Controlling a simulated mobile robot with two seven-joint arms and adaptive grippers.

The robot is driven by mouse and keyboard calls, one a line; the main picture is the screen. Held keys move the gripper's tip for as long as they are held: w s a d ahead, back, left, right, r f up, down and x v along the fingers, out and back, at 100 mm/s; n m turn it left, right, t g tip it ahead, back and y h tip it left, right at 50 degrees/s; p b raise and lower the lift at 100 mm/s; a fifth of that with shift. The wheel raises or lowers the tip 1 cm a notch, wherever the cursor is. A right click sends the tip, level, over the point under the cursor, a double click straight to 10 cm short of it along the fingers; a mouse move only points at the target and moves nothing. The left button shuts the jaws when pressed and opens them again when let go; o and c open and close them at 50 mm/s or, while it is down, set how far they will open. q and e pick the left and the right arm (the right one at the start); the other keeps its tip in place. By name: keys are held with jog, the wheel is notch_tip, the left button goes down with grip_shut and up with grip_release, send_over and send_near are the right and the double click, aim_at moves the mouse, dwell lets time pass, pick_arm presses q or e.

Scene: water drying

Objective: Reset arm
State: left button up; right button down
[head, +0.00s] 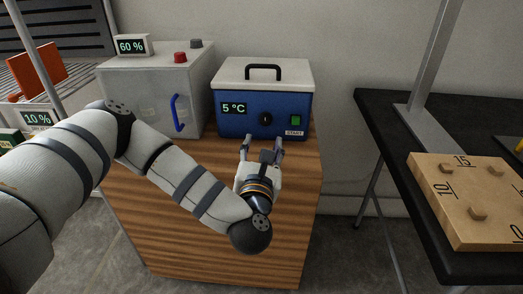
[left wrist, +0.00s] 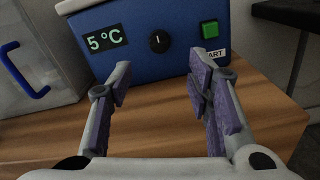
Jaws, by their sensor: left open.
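My left arm comes in from the left in the head view. Its gripper (head: 263,146) is open in front of the blue box (head: 246,127), over the wooden cabinet top. In the left wrist view the two fingers (left wrist: 160,92) are spread wide with nothing between them. The blue box front (left wrist: 150,68) lies beyond the fingers, with a "5 °C" display, a black knob (left wrist: 158,41) and a green button (left wrist: 210,29). I cannot tell whether the fingertips touch the box. My right gripper is in neither view.
A grey box (head: 150,95) with a blue handle stands left of the blue box on the wooden cabinet (head: 225,240). A "60 %" display (head: 131,46) sits on it.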

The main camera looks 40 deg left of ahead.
pick_arm(q)
jog(key=shift+v, duration=1.2)
jog(key=s+d+f+m+g+h+p, duration=0.2)
jog(key=s+d+f+m+g+h, duration=0.1)
jog(key=s+d+f+m+h, duration=0.5)
jog(key=s+d+f+m+g+h+p, duration=0.2)
jog(key=s+d+f+m+g+h, duration=0.3)
jog(key=d+m, duration=0.7)
jog(key=s+a+f+m+g+y+p, duration=0.1)
jog(key=s+a+f+m+g+p, duration=0.15)
jog(key=s+m, duration=0.65)
jog(key=s+a+f+m+g+y+p, duration=0.1)
jog(key=s+a+f+m+g, duration=0.25)
jog(key=s, duration=0.95)
jog(key=s+a+r+m+g+y, duration=0.1)
jog(key=s+a+r+m+g, duration=0.2)
jog(key=s+a+m, duration=0.3)
jog(key=shift+s+a+g+y+p, duration=0.15)
jog(key=shift+s+g+y+p, duration=0.2)
jog(key=shift+s, duration=0.55)
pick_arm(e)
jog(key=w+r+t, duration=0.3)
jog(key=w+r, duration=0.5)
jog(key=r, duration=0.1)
